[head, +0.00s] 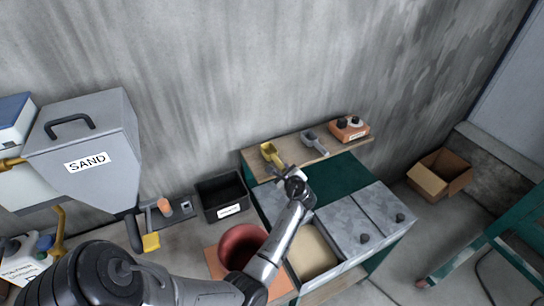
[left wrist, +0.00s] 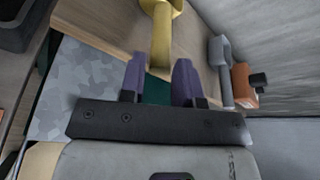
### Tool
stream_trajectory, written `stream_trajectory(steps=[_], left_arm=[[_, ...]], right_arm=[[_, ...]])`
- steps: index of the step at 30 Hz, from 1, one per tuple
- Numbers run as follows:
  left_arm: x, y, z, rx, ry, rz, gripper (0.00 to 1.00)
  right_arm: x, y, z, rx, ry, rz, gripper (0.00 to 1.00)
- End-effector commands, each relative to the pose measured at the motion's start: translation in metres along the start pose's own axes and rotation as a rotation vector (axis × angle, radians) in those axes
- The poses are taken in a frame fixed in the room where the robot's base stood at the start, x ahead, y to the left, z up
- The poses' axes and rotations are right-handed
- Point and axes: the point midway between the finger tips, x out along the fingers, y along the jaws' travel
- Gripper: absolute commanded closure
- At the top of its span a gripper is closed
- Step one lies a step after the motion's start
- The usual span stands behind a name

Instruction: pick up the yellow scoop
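The yellow scoop (head: 270,154) lies on the wooden shelf (head: 252,161) against the wall, at the shelf's left end. In the left wrist view the yellow scoop (left wrist: 161,35) has its handle pointing toward my fingers. My left gripper (head: 284,171) is just in front of the scoop in the head view. In the left wrist view my left gripper (left wrist: 158,78) has its two purple fingers apart, with nothing held between them. The handle's end is close to the fingertips; I cannot tell whether it lies between them. My right gripper is in neither view.
A grey scoop (head: 314,143) and an orange box with dark knobs (head: 349,130) share the shelf. Below are grey-lidded bins (head: 345,229) and an open bin of pale material (head: 312,252). A black bin (head: 220,196) and a red-brown bowl (head: 240,244) stand to the left.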

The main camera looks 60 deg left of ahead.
Motion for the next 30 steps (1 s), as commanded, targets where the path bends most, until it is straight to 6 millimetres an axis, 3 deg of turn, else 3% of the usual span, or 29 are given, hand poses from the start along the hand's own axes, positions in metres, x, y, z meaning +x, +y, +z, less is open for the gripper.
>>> stream_trajectory(steps=[7,17,27,30], left_arm=[[0.029,-0.001,0.000,0.000,-0.002,0.001,0.70],[0.034,-0.001,0.000,-0.001,0.000,0.000,0.70],[0.034,0.000,0.000,-0.001,0.000,0.000,1.00],[0.034,-0.001,0.000,-0.001,-0.001,0.000,1.00]], right_arm=[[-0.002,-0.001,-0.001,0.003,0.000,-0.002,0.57],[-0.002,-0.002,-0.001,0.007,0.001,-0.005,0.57],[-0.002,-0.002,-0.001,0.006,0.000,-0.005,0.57],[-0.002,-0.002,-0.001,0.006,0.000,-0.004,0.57]])
